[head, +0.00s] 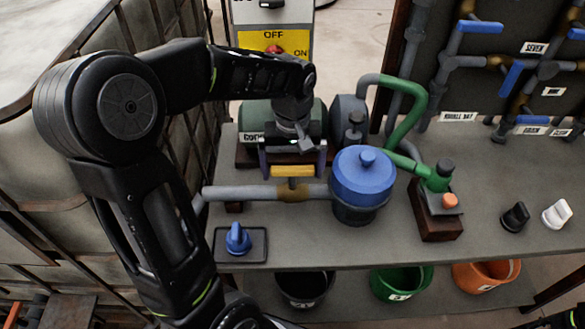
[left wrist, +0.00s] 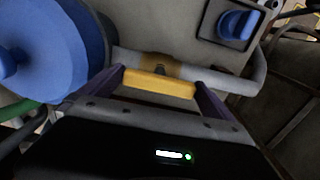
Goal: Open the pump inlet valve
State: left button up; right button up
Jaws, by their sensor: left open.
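The inlet valve has a yellow handle (head: 292,171) above a brass body (head: 294,194) on the grey pipe (head: 240,193) left of the blue-lidded pot (head: 362,178). The handle lies side to side, roughly along the pipe. My left gripper (head: 292,163) is open over the valve, its purple fingers at the two ends of the yellow handle. In the left wrist view, the handle (left wrist: 158,84) spans between the fingers (left wrist: 158,92). I cannot tell whether they touch it. The brass body (left wrist: 160,65) shows behind it.
A blue knob (head: 238,239) on a plate stands front left. A green pump outlet pipe (head: 413,100) and an orange button (head: 450,200) are to the right. A yellow OFF/ON switch panel (head: 273,42) stands behind. Buckets (head: 402,283) sit below the bench.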

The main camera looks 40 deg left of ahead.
aim_at(292, 168)
pick_arm(q)
notch_tip(292, 168, up, 8)
jog(key=shift+f, duration=0.25)
dwell(0.5)
